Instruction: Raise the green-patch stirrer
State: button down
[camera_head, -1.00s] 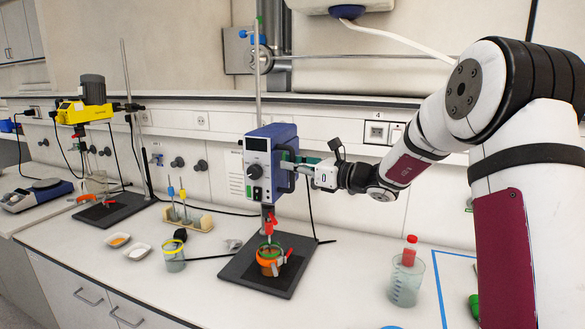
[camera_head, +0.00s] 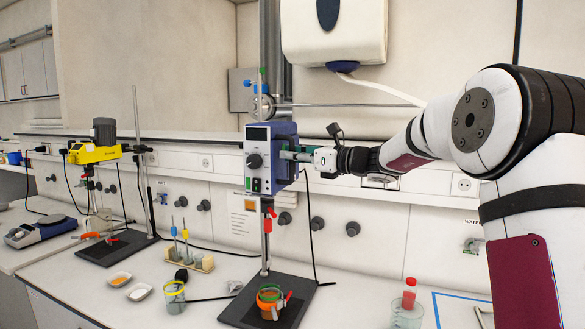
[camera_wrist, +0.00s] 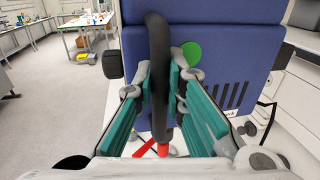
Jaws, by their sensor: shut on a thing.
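The stirrer (camera_head: 259,165) is a blue box with a grey front and a dial, held on a vertical stand rod (camera_head: 265,245). In the wrist view its blue housing (camera_wrist: 230,60) bears a round green patch (camera_wrist: 191,54). My gripper (camera_head: 292,156) reaches it from the right. Its teal fingers (camera_wrist: 160,85) are shut on the stirrer's black handle (camera_wrist: 158,45). A red piece (camera_head: 268,222) hangs below the stirrer, clear above the beaker (camera_head: 270,303) with an orange clamp on the dark base plate (camera_head: 240,313).
A yellow stirrer (camera_head: 95,153) stands on its own stand at the left. Small bottles in a rack (camera_head: 203,264), white dishes (camera_head: 139,291) and a beaker with a yellow ring (camera_head: 174,297) are left of the base. A beaker with a red-capped bottle (camera_head: 407,312) stands right. A dispenser (camera_head: 333,30) hangs above.

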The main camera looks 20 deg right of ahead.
jog(key=shift+r, duration=0.9)
jog(key=c, duration=1.6)
grip_release()
jog(key=shift+c, duration=0.2)
jog(key=shift+f, duration=0.2)
jog(key=shift+s+d, duration=0.25)
jog(key=v, duration=1.1)
jog(key=shift+s, duration=0.15)
